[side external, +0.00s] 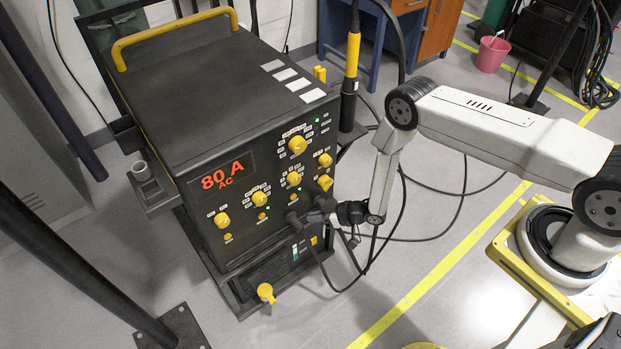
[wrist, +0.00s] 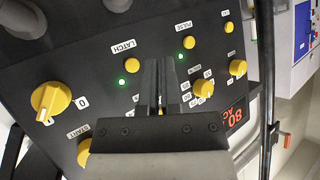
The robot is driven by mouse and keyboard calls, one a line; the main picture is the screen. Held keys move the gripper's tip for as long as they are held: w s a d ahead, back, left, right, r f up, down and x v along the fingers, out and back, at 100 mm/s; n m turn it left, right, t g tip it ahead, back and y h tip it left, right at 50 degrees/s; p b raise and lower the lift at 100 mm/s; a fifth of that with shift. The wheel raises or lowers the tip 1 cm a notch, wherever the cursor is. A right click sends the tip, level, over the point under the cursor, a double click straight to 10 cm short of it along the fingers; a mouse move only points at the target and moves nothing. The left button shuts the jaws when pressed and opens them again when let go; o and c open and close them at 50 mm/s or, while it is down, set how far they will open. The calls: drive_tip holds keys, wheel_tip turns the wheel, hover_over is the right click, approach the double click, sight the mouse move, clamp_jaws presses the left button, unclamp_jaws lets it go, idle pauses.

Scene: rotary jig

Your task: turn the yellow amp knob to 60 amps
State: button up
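The dark machine (side external: 240,100) shows a red 80 A AC on its display (side external: 222,180). Several yellow knobs are on its panel. One knob ringed by labels (side external: 259,198) sits right of the display; it also shows in the wrist view (wrist: 203,88), just right of my fingers. Another large labelled knob (side external: 298,144) sits higher on the panel. I cannot read which one is the amp knob. My gripper (side external: 316,208) is at the panel's lower right. In the wrist view my fingers (wrist: 160,70) are close together, with a thin gap and a speck of yellow between them.
A large yellow knob marked 0 (wrist: 50,100) is left of my fingers. Green lights are lit beside LATCH (wrist: 121,82) and PULSE (wrist: 180,57). Dark cables (side external: 400,225) hang beside my gripper.

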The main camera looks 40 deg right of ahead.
drive_tip(key=o, duration=0.7)
drive_tip(key=shift+w+r, duration=0.1)
drive_tip(key=shift+r, duration=0.15)
drive_tip(key=o, duration=0.4)
drive_tip(key=shift+w+a+r+m+t, duration=0.15)
drive_tip(key=shift+r+t, duration=0.1)
drive_tip(key=shift+r, duration=0.2)
drive_tip(key=shift+w+a+r+m+t, duration=0.15)
drive_tip(key=shift+r+t, duration=0.1)
drive_tip(key=shift+r, duration=0.15)
drive_tip(key=shift+o, duration=0.2)
wheel_tip(320, 180, up, 7)
drive_tip(key=m+t+h, duration=0.2)
drive_tip(key=t+h, duration=0.1)
drive_tip(key=m+t+h, duration=0.2)
drive_tip(key=t+h, duration=0.2)
drive_tip(key=h, duration=0.1)
approach(301, 149)
drive_tip(key=w, duration=0.1)
drive_tip(key=shift+w+d, duration=0.1)
drive_tip(key=shift+w, duration=0.05)
drive_tip(key=shift+w, duration=0.1)
drive_tip(key=shift+w, duration=3.8)
drive_tip(key=c, duration=1.3)
